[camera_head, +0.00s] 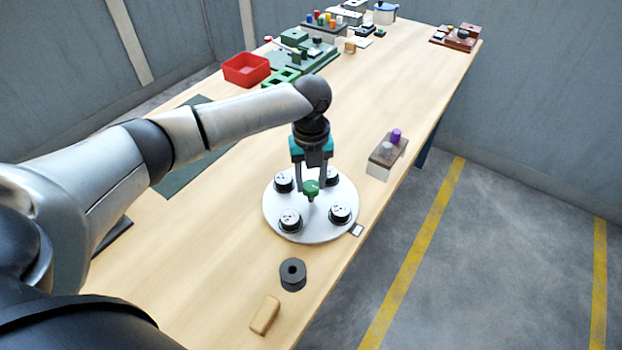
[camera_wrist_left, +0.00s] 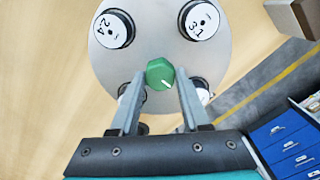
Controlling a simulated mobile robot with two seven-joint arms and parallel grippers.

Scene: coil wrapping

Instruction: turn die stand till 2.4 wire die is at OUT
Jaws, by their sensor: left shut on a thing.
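The die stand is a round white turntable (camera_head: 310,228) on the table, with several black-rimmed dies around its edge. My left gripper (camera_head: 311,190) points down over its centre and is shut on the green knob (camera_wrist_left: 160,73). In the left wrist view, the 2.4 wire die (camera_wrist_left: 114,28) sits at the upper left of the stand, and another marked die (camera_wrist_left: 200,20) at the upper right. The near dies are partly hidden by the fingers there. A small tag (camera_head: 356,230) lies by the stand's right edge; its lettering is too small to read. My right gripper is out of view.
A black ring-shaped cylinder (camera_head: 292,274) and a tan block (camera_head: 265,315) lie in front of the stand. A brown holder with a purple-topped peg (camera_head: 388,150) stands behind right. A red bin (camera_head: 246,70) and green fixtures (camera_head: 310,62) stand farther back. The table's right edge is close.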

